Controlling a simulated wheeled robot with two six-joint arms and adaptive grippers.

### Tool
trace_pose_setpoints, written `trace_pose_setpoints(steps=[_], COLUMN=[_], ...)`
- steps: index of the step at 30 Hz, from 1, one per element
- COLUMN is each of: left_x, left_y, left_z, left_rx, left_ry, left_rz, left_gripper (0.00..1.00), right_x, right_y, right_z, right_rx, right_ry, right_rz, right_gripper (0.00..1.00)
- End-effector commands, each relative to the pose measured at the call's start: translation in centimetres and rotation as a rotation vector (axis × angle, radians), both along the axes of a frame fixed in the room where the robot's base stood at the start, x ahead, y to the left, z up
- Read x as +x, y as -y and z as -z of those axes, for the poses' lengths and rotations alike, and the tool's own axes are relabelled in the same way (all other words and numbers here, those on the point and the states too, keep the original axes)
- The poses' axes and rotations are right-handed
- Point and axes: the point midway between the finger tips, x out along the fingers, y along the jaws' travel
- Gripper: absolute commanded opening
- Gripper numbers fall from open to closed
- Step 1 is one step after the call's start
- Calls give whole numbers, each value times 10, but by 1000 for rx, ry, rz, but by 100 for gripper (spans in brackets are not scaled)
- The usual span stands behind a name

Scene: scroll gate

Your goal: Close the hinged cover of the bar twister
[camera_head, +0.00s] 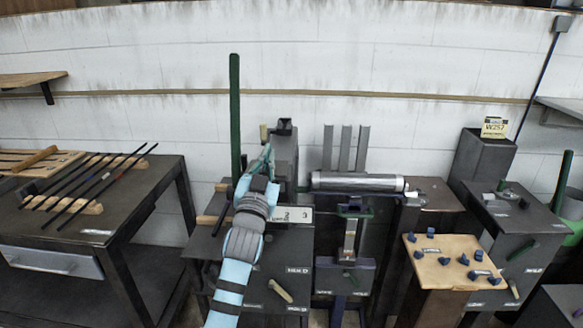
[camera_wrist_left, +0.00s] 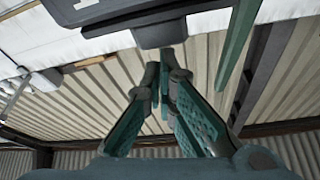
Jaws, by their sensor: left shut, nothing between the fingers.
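My left gripper (camera_head: 265,152) is at the dark machine with the tall green lever (camera_head: 235,110), which I take to be the bar twister. A grey upright part (camera_head: 285,155) of it, possibly the hinged cover, stands just behind and to the right of my gripper. In the left wrist view my left gripper (camera_wrist_left: 165,72) has its fingers together with nothing between them. Its tips point at the underside of a dark block (camera_wrist_left: 160,32); I cannot tell if they touch it. The green lever (camera_wrist_left: 238,45) rises to the right there. My forearm hides part of the machine. My right gripper is not in view.
A metal roller (camera_head: 358,182) lies on the stand to the right. A wooden board with several blue knobs (camera_head: 455,262) is at the lower right. A dark table with several rods (camera_head: 95,185) stands at the left. A yellow-labelled sign (camera_head: 494,127) is at the back right.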

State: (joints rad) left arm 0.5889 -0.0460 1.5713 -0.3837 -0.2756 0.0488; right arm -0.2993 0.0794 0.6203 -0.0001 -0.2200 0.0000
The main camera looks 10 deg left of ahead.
Motion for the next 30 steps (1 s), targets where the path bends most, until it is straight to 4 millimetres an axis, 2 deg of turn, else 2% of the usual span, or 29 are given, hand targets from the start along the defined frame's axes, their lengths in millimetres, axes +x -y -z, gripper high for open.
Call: trace_pose_setpoints(steps=[24,30], left_x=[0,1], left_y=[-2,-1], left_z=[4,-10], left_rx=[3,3], left_ry=[-1,0], left_rz=[6,8], left_gripper=[0,0], right_x=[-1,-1], right_y=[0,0], right_z=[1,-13], right_rx=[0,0], right_ry=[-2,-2], right_rz=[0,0], right_gripper=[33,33])
